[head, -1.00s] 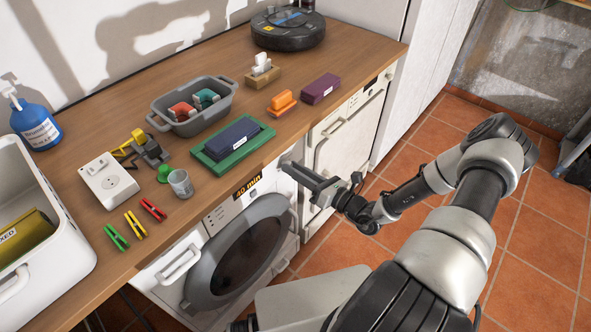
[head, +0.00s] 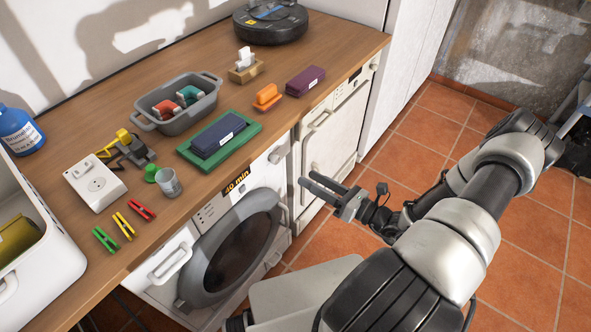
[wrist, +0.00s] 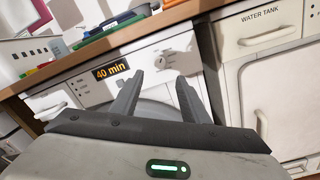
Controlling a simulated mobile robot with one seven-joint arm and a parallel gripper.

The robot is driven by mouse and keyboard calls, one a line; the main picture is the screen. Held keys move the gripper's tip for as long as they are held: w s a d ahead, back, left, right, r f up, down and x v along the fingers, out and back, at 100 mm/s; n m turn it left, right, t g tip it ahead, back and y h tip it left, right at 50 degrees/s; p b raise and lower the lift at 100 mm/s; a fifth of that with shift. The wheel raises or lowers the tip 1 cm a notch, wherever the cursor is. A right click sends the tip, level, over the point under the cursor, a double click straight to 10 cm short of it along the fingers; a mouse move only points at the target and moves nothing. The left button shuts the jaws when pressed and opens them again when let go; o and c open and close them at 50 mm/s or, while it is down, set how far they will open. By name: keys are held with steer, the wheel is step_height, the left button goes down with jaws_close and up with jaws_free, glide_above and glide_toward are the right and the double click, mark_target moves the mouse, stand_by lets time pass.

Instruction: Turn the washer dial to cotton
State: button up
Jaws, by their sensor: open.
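The white washer (head: 186,238) stands under the wooden worktop, with a grey round door (head: 238,250) and a display (head: 236,180) reading 40 min. Its round dial (head: 277,157) is at the panel's right end. The dial also shows in the wrist view (wrist: 160,61), just beyond and between my fingertips; the labels around it are too small to read. My gripper (head: 307,181) is open and empty, in front of the machine to the right of the dial and apart from it. Its fingers also show in the wrist view (wrist: 159,77).
A second white appliance (head: 329,150), marked WATER TANK, stands right of the washer.

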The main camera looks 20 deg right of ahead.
steer(key=v, duration=0.7)
stand_by(0.3)
